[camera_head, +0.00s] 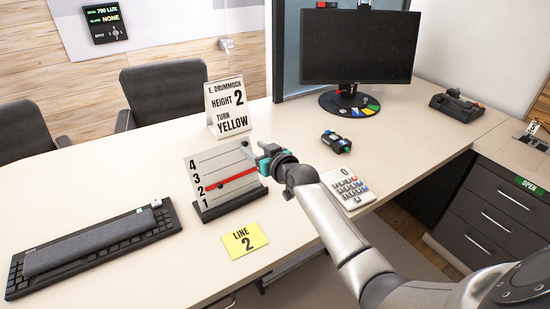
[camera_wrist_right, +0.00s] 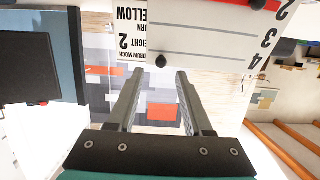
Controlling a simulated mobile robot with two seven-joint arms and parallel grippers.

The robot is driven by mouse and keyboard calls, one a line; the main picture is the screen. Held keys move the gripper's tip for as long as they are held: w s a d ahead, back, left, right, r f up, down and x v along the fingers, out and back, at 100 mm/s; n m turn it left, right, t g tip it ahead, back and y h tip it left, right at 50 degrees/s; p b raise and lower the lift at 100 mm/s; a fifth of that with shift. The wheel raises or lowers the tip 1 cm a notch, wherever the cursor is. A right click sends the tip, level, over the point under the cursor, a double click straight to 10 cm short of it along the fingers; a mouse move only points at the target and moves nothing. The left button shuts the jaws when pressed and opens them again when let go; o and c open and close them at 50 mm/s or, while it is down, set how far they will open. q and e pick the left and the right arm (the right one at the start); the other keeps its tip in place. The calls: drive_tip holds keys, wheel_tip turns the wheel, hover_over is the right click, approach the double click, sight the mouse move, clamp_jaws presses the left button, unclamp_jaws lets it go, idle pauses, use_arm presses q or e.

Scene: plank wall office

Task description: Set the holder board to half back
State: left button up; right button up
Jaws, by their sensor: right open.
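The holder board (camera_head: 222,162) is a white upright panel in a dark base on the desk, with lines numbered 1 to 4. A red bar (camera_head: 232,181) crosses it, its left end near the 2. The board also shows upside down in the wrist view (camera_wrist_right: 205,40), with a dark knob (camera_wrist_right: 161,61) at its edge. My right gripper (camera_head: 251,154) is at the board's right edge, fingers apart and empty. In the wrist view its fingertips (camera_wrist_right: 160,73) point toward the knob; I cannot tell whether they touch it. My left gripper is not in view.
A card (camera_head: 228,105) reading "Height 2, turn yellow" stands behind the board. A yellow "Line 2" card (camera_head: 244,240) lies in front. A keyboard (camera_head: 95,245) is left; a calculator (camera_head: 347,186) and small dark device (camera_head: 336,142) are right. A monitor (camera_head: 358,46) stands behind.

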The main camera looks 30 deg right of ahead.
drive_tip(key=p+v, duration=0.3)
drive_tip(key=v, duration=0.9)
drive_tip(key=shift+s, duration=0.1)
drive_tip(key=s+a+f+n+g, duration=0.2)
drive_tip(key=s+a+f+g, duration=0.4)
drive_tip(key=s+a+f, duration=0.45)
drive_tip(key=s+a+g, duration=0.2)
drive_tip(key=s+g, duration=0.4)
drive_tip(key=s, duration=1)
drive_tip(key=s+f+g, duration=0.1)
drive_tip(key=s+f, duration=0.1)
drive_tip(key=f, duration=1)
drive_tip(key=s+f, duration=0.2)
drive_tip(key=f, duration=0.9)
drive_tip(key=s+d+f+g, duration=0.1)
drive_tip(key=s+d+f, duration=0.2)
drive_tip(key=s+f, duration=0.9)
drive_tip(key=shift+s+h, duration=0.4)
drive_tip(key=shift+s, duration=0.65)
